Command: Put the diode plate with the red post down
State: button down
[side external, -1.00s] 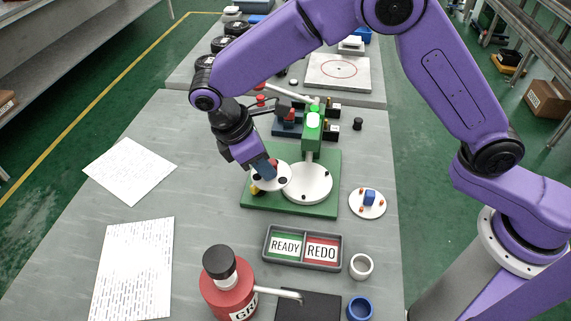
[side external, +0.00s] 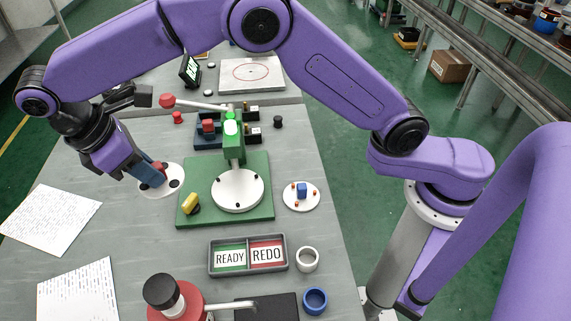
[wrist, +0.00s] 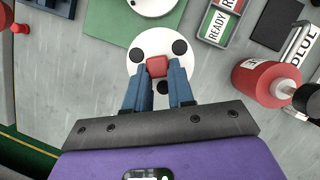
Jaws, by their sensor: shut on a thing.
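The diode plate with the red post (side external: 173,182) is a white disc with dark round spots, left of the green press base in the side view. It also shows in the wrist view (wrist: 146,40), with its red post (wrist: 157,67) between the blue fingers. My gripper (side external: 152,177) is shut on that red post. The plate is at or close above the bare grey table; I cannot tell whether it touches. Another white plate with a blue post (side external: 301,195) lies right of the green base.
The green base (side external: 258,208) carries a white round seat (side external: 238,190), a lever and a yellow part (side external: 191,203). A READY/REDO tray (side external: 248,256), a white ring (side external: 307,259), a blue ring (side external: 315,301) and a red bottle (side external: 175,303) stand in front. Paper sheets (side external: 48,218) lie at left.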

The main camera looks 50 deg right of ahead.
notch_tip(320, 180, up, 7)
jog(key=d+r+m, duration=0.2)
jog(key=d, duration=0.7)
jog(key=s+d+f+m+g+y, duration=0.15)
jog(key=s+d, duration=0.25)
jog(key=d, duration=0.6)
jog(key=s+d+m+g, duration=0.1)
jog(key=s+d+m, duration=0.2)
jog(key=d, duration=0.8)
jog(key=shift+n+t, duration=0.25)
jog(key=f, duration=1.7)
jog(key=shift+s+a+f, duration=0.1)
jog(key=shift+a+f, duration=0.15)
jog(key=shift+f, duration=2.35)
jog(key=shift+f, duration=0.1)
jog(key=c, duration=1)
grip_release()
